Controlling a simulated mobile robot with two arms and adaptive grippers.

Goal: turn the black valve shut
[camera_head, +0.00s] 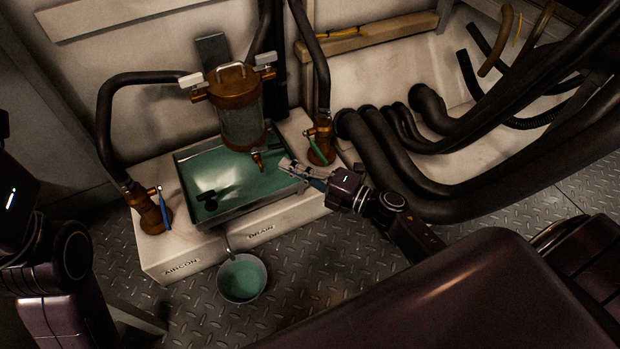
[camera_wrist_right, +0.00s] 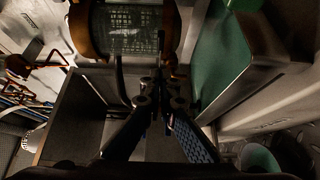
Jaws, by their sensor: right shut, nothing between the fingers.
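A small black shape (camera_head: 208,199), possibly the black valve, shows in the green liquid of the metal tray; I cannot tell if it is a handle or a reflection. A copper-capped strainer canister (camera_head: 240,118) stands over the tray (camera_head: 190,222), with a small brass tap (camera_head: 257,161) at its bottom. My right gripper (camera_head: 287,165) is shut and empty, at the tray's right edge, right of the tap and apart from the black shape. In the right wrist view, its closed fingertips (camera_wrist_right: 160,84) are seen against the canister (camera_wrist_right: 127,40). My left arm is at the left edge; its gripper is not seen.
A brass valve with a blue handle (camera_head: 162,205) stands left of the tray, one with a green handle (camera_head: 315,148) right of it. Thick black hoses (camera_head: 390,165) fill the right side. A bucket (camera_head: 242,280) of green liquid sits below the tray on the plate floor.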

